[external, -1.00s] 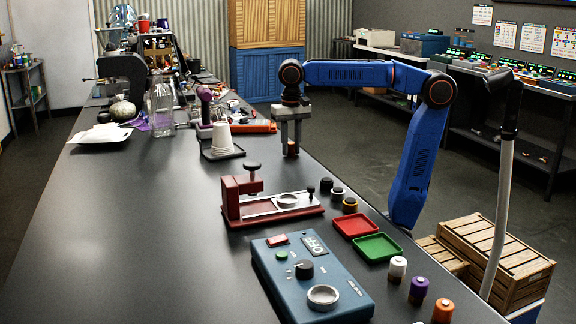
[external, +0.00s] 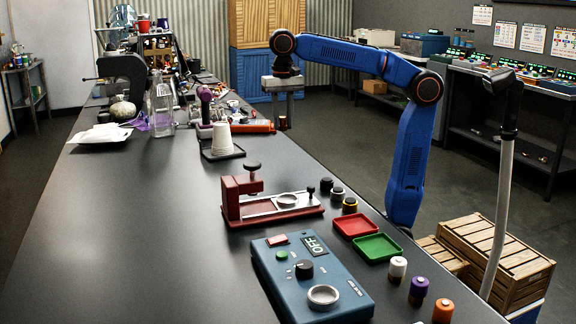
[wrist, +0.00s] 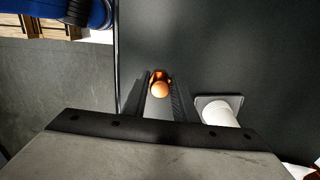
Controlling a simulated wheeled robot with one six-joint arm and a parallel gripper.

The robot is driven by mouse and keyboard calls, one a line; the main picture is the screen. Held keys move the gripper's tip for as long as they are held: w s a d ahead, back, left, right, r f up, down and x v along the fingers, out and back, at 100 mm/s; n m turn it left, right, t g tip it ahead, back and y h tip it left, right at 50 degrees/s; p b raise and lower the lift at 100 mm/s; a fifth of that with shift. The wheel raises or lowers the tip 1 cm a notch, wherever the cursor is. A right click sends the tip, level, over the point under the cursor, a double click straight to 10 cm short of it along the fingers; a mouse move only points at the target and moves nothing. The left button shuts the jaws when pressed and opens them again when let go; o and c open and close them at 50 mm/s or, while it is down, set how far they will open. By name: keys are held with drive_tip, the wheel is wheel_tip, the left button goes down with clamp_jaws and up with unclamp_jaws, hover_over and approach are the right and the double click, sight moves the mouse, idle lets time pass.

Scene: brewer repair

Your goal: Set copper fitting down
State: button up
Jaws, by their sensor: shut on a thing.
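The copper fitting (external: 283,122) is a small copper-coloured cylinder at the tips of my gripper (external: 282,115). In the wrist view its round copper end (wrist: 160,89) shows between the dark fingers of my gripper (wrist: 159,84). My gripper is shut on it and points down. It is by the right edge of the dark table (external: 120,220), past the white cup and its tray. I cannot tell whether the fitting touches the tabletop or hangs just above it.
An orange-red device (external: 252,127) lies close by. A red clamp fixture (external: 270,205) and a blue control box (external: 310,275) are nearer the camera. Open table lies around the cup tray.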

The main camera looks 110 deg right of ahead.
drive_tip(key=m, duration=0.2)
hover_over(267, 170)
drive_tip(key=shift+a+f, duration=0.2)
drive_tip(key=shift+f, duration=4.8)
drive_tip(key=shift+f, duration=0.1)
drive_tip(key=o, duration=1.1)
drive_tip(key=shift+c, duration=0.2)
wheel_tip(267, 170, up, 12)
